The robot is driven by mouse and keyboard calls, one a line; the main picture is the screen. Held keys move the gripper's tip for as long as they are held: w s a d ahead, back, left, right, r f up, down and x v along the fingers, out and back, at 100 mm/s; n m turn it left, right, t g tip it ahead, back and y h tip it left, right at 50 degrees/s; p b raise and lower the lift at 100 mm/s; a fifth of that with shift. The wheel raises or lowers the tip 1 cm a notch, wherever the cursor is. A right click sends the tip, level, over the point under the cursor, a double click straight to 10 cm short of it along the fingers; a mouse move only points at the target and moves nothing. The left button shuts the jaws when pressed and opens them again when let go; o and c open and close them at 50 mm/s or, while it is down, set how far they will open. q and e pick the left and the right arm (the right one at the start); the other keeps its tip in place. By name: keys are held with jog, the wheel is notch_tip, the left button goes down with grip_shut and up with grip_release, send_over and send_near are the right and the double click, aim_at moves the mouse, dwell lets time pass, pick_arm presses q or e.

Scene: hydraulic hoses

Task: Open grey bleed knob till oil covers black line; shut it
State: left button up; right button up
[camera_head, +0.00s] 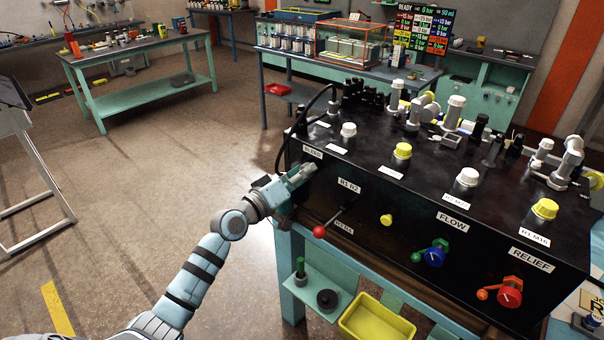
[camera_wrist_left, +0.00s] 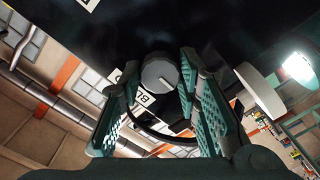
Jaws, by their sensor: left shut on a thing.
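The gripper is shut on the knob. I cannot make out the oil or the black line. My right gripper is not in view.
A yellow tray (camera_head: 377,318) sits below.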

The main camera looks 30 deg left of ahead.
pick_arm(q)
jog(key=o, duration=1.1)
jog(key=shift+o, duration=0.2)
jog(key=v, duration=0.7)
jog(key=shift+s, duration=0.25)
jog(key=shift+w, duration=0.1)
